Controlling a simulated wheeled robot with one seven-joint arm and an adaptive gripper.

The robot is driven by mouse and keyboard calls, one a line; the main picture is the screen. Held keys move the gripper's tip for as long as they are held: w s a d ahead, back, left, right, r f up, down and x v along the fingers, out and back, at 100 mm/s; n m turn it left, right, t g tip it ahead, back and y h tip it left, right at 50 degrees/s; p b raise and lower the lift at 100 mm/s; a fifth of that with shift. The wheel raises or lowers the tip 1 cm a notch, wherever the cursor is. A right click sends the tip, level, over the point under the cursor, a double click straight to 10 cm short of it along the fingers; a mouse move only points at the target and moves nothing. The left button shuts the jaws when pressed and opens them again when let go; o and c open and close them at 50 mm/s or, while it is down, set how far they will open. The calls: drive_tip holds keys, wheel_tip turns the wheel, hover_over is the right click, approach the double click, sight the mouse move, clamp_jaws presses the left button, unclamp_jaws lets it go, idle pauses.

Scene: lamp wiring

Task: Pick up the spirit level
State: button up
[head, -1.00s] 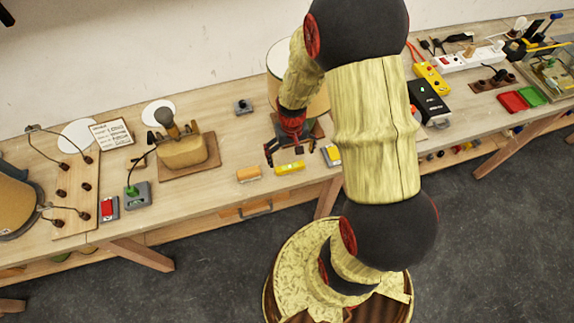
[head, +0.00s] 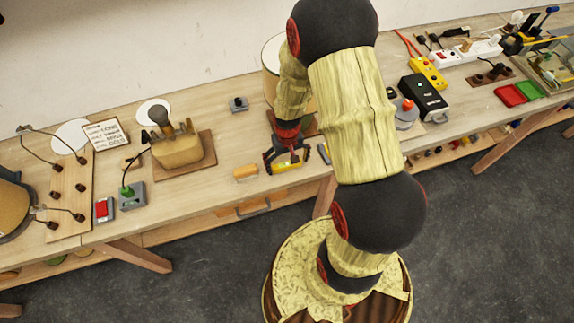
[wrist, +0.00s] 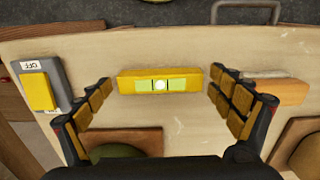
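The spirit level (wrist: 160,82) is a short yellow bar with a pale green vial window, lying on the workbench near its front edge. It also shows in the head view (head: 287,167), partly covered by my gripper (head: 285,162). In the wrist view my gripper (wrist: 160,92) is open, with one finger off each end of the level. Gaps show between the fingers and the level's ends. Nothing is held. How high the fingertips are above the bench is hard to tell.
On the bench (wrist: 210,50), a grey switch box with a yellow rocker (wrist: 38,88) is left of the level in the wrist view. An orange-brown block (wrist: 282,91) lies close on the right, by the finger. A drawer handle (wrist: 245,8) is below the front edge.

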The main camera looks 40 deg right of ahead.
drive_tip(key=c, duration=0.8)
drive_tip(key=shift+r, duration=0.1)
drive_tip(key=shift+c, duration=0.2)
